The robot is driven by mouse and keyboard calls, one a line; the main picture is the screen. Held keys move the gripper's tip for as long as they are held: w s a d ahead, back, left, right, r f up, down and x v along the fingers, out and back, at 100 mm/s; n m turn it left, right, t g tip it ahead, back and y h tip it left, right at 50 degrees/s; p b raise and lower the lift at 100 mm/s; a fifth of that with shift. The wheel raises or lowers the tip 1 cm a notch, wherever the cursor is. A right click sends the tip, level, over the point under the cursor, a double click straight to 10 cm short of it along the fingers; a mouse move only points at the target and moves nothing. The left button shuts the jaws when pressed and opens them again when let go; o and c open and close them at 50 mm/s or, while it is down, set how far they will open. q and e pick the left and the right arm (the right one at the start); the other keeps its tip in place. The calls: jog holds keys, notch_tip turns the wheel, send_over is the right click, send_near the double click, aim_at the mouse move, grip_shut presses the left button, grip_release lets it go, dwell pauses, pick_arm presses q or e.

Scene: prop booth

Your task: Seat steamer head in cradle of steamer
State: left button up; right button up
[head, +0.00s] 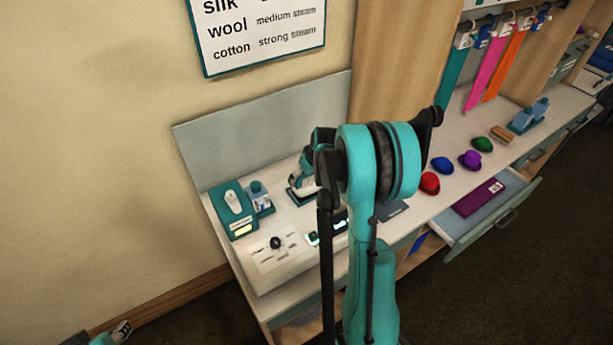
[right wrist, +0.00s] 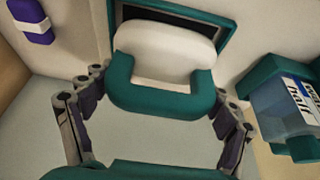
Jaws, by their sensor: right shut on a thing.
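My right gripper (head: 303,184) is low over the counter's back part, partly hidden by my arm. In the right wrist view its fingers (right wrist: 163,92) are spread around a white rounded piece with a teal U-shaped front (right wrist: 165,58), which I take as the steamer head, and are shut on it. Behind it lies a dark teal-edged panel (right wrist: 190,16); I cannot tell if it is the cradle or if they touch. The white steamer (head: 268,262) with a dark knob and lit display stands at the counter's front left. My left gripper (head: 122,331) is at the lower left, its opening unclear.
A teal unit with a white piece (head: 238,218) and a labelled container (head: 262,200) stand left of my right gripper; the container also shows in the wrist view (right wrist: 282,105). Coloured round items (head: 442,165) and an open drawer (head: 490,222) are at right.

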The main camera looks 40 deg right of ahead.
jog(key=shift+f, duration=0.25)
dwell(0.4)
jog(key=shift+f+b, duration=0.55)
jog(key=shift+b, duration=0.15)
jog(key=o, duration=1.6)
jog(key=shift+r, duration=0.1)
jog(key=v, duration=1.2)
jog(key=shift+a, duration=0.1)
